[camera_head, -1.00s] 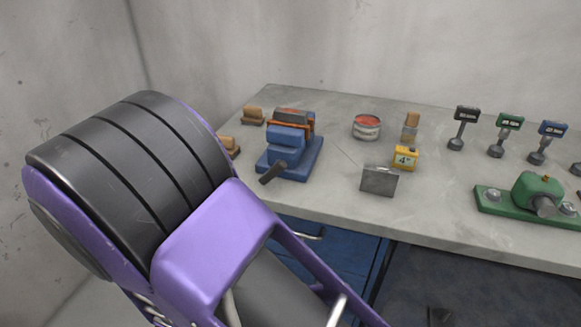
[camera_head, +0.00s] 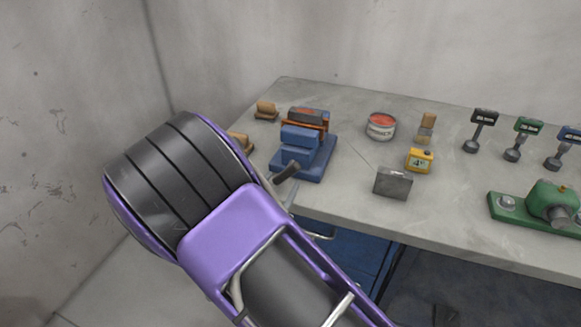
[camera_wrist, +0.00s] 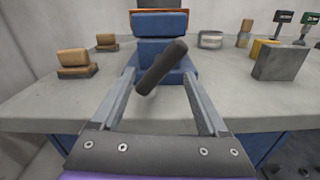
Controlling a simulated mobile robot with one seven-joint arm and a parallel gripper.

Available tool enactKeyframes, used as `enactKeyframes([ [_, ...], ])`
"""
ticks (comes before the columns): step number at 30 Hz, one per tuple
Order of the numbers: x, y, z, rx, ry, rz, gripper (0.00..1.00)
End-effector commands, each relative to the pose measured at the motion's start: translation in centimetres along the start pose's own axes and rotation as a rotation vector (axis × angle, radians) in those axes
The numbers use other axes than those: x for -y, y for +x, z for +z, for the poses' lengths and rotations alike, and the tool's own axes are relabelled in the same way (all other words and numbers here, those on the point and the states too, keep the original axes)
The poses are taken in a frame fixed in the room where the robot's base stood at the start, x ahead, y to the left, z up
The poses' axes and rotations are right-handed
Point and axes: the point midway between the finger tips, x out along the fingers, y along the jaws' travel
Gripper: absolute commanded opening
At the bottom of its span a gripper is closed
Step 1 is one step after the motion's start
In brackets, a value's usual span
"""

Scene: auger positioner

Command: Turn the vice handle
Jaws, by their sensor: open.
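The blue vice (camera_head: 303,146) stands near the left end of the grey bench, with orange trim and a grey jaw on top. Its dark handle (camera_head: 286,172) sticks out at the front, tilted. In the wrist view the handle (camera_wrist: 162,67) slants up to the right, in front of the blue vice body (camera_wrist: 160,27). My gripper (camera_wrist: 158,82) is open, with one finger on each side of the handle. I cannot tell whether either finger touches it. In the head view my purple arm hides most of the gripper.
On the bench (camera_head: 340,200) are brown wooden blocks (camera_head: 267,109), a red-topped tin (camera_head: 381,127), a yellow timer (camera_head: 419,160), a grey metal block (camera_head: 393,183), several stands with displays (camera_head: 481,130), and a green device (camera_head: 545,203). Blue drawers (camera_head: 345,255) lie below the front edge.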

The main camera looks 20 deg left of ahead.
Motion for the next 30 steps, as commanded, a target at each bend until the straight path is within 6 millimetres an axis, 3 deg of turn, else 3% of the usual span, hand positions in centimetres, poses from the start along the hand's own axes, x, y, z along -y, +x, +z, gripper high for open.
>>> enactKeyframes([
  [3, 0.1, 2.6, 0.0, 0.002, 0.0, -0.002, 0.77],
  [10, 0.1, 6.0, 0.0, 0.001, 0.0, -0.002, 0.77],
  [23, 0.0, 7.0, 0.0, 0.0, 0.0, 0.0, 0.77],
  [30, 0.0, 7.0, 0.0, 0.0, 0.0, 0.0, 0.36],
])
